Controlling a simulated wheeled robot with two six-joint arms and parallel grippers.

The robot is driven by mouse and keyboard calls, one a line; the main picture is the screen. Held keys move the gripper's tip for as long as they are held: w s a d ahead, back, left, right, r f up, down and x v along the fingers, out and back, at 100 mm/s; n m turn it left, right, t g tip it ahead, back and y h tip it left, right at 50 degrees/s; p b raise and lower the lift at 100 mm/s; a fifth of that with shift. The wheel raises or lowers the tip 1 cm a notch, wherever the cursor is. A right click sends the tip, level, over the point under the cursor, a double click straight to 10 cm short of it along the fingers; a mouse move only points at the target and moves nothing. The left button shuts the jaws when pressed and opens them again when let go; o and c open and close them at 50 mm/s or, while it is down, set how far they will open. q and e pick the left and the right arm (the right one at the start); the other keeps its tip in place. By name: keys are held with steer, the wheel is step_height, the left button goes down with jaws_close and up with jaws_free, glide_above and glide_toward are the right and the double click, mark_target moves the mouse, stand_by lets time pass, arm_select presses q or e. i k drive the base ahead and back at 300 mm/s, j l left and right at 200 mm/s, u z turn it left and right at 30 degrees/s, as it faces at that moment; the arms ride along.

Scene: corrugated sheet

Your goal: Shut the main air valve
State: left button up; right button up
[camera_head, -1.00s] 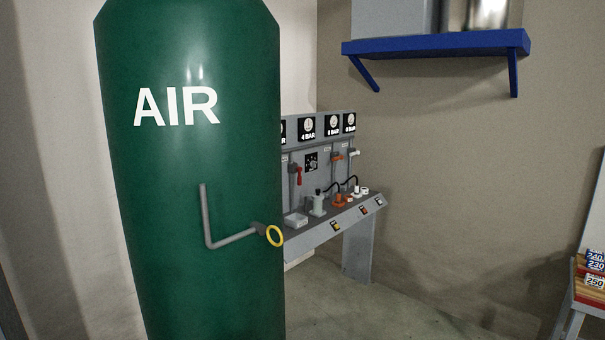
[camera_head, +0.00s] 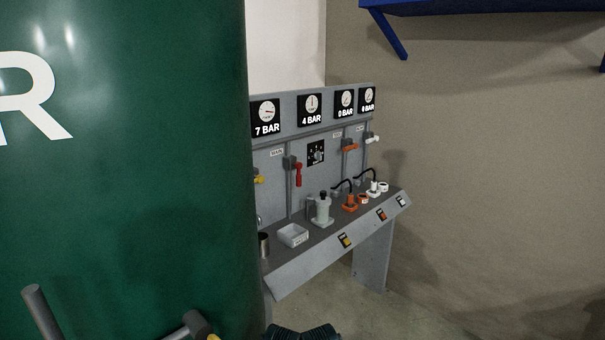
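The green air tank (camera_head: 130,190) fills the left side, with part of its white lettering in view. Its grey pipe (camera_head: 42,312) shows at the bottom edge, with a fitting (camera_head: 196,325) and a sliver of yellow beside it. On the grey panel, a yellow valve handle (camera_head: 258,179) is partly hidden behind the tank. A red valve handle (camera_head: 298,174) hangs down. An orange handle (camera_head: 349,148) and a white handle (camera_head: 372,139) lie roughly sideways. Neither gripper can be made out; a dark ribbed shape (camera_head: 303,333) is cut off at the bottom.
Gauges read 7 BAR (camera_head: 266,117), 4 BAR (camera_head: 310,109) and 0 BAR (camera_head: 345,103). The bench (camera_head: 330,245) holds a white tray (camera_head: 293,235), a metal cup (camera_head: 263,245) and fittings. A blue shelf (camera_head: 480,8) hangs upper right. Floor at right is clear.

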mark_target(299, 176)
steer(key=i+l, duration=0.6)
steer(key=i+l+z, duration=0.1)
steer(key=i+l, duration=0.45)
steer(key=i, duration=0.2)
steer(key=i+l, duration=0.5)
steer(key=i, duration=0.2)
steer(key=l+z, duration=0.05)
